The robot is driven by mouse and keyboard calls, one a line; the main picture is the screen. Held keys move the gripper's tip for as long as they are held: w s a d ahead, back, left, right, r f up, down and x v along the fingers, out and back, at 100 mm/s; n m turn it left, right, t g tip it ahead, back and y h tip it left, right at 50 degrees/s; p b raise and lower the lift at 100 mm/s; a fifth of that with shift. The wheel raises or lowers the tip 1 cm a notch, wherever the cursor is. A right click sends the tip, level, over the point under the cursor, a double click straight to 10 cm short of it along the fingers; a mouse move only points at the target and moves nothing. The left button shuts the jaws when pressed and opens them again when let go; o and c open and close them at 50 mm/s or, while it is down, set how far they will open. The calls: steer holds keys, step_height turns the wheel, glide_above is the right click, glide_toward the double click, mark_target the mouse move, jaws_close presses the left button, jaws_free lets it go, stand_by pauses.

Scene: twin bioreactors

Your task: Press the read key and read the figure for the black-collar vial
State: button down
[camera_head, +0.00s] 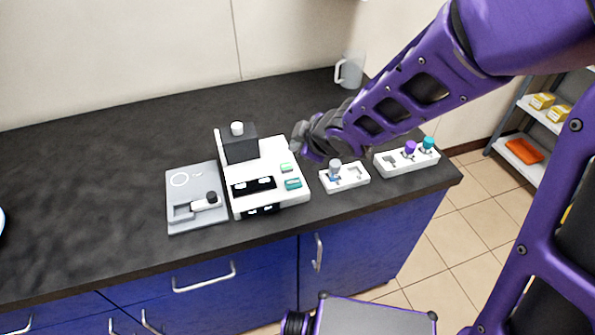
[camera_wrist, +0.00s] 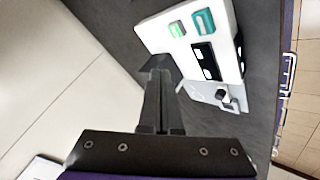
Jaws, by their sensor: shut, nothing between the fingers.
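A white reader (camera_head: 270,158) stands on the dark counter, with a pale green key (camera_head: 285,167) and a teal key (camera_head: 293,184). Its black panel (camera_head: 253,187) shows white marks too small to read. A black block with a white top piece (camera_head: 237,129) rises at its back; I cannot tell whether a vial is in it. My gripper (camera_head: 300,140) is shut and empty, near the reader's back right. In the wrist view its fingers (camera_wrist: 157,72) are apart from the green key (camera_wrist: 177,28) and teal key (camera_wrist: 204,21). I cannot identify the black-collar vial.
A grey plate (camera_head: 180,222) with a black-topped white piece (camera_head: 211,197) lies left of the reader. To the right are a white rack (camera_head: 345,183) with a grey-topped vial (camera_head: 335,167) and another rack (camera_head: 400,165) with purple (camera_head: 410,147) and teal (camera_head: 428,143) tops.

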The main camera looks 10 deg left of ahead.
steer(key=b, duration=0.3)
glide_above(297, 185)
step_height(297, 185, down, 7)
steer(key=shift+f, duration=0.1)
steer(key=shift+f+b, duration=0.8)
steer(key=shift+b, duration=0.05)
steer(key=shift+f, duration=0.1)
stand_by(1.4)
steer(key=shift+f+b, duration=0.3)
steer(key=shift+b, duration=0.15)
steer(key=shift+f+b, duration=0.45)
steer(key=shift+b, duration=0.05)
stand_by(0.4)
steer(key=shift+r, duration=0.1)
steer(key=shift+r+p, duration=0.75)
